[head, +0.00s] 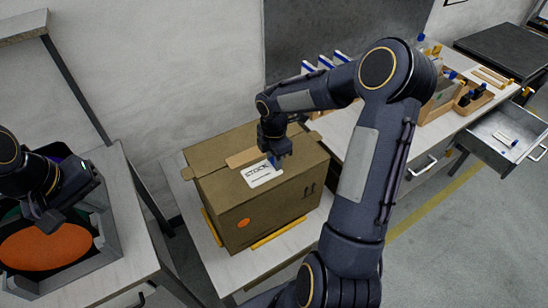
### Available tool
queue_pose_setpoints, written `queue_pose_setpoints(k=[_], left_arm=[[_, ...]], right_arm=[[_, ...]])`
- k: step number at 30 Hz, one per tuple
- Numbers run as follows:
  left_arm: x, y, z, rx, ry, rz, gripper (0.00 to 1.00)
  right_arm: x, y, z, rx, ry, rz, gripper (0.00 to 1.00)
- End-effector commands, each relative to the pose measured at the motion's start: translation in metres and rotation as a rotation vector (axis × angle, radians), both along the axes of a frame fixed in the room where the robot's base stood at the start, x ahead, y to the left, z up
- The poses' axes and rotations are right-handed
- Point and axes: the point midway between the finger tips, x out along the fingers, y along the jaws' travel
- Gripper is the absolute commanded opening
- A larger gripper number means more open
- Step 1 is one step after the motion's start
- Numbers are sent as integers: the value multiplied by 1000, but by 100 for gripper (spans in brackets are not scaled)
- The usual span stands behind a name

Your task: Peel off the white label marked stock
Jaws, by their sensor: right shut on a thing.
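The white label marked STOCK (262,175) lies on the top of a brown cardboard box (240,205), near its front edge. A blue bit shows at the label's upper right corner, right under my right gripper (275,158). My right gripper points down there and is shut on the label's corner area; its fingertips are partly hidden by its own body. The label looks mostly flat on the box. My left gripper (50,222) is far to the left, above a grey bin; whether its jaws are open is not clear.
The box stands on a light table with yellow strips (278,233) beside its base. The grey bin (108,235) at the left holds an orange disc (45,247). At the right is a bench with wooden trays (470,98) and an open metal drawer (505,135).

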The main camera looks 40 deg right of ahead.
Motion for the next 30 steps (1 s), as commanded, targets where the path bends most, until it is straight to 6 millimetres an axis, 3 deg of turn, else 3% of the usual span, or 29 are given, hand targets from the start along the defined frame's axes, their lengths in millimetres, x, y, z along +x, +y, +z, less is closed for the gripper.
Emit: queue_pose_setpoints(k=[1, 6, 12, 15, 21, 30], left_arm=[[9, -26, -8, 24, 21, -22, 0], [28, -103, -35, 106, 64, -59, 0], [28, -186, -77, 205, 90, -88, 0], [23, -215, -96, 244, 93, -97, 0], [14, -247, -119, 288, 91, -103, 0], [12, -252, -143, 298, 92, -102, 0]], right_arm=[[0, 1, 0, 1, -1, 1, 2], [0, 1, 0, 1, -1, 1, 2], [0, 1, 0, 1, -1, 0, 2], [0, 0, 0, 1, -1, 0, 2], [1, 0, 0, 1, -2, 0, 2], [0, 0, 0, 0, -1, 0, 2]])
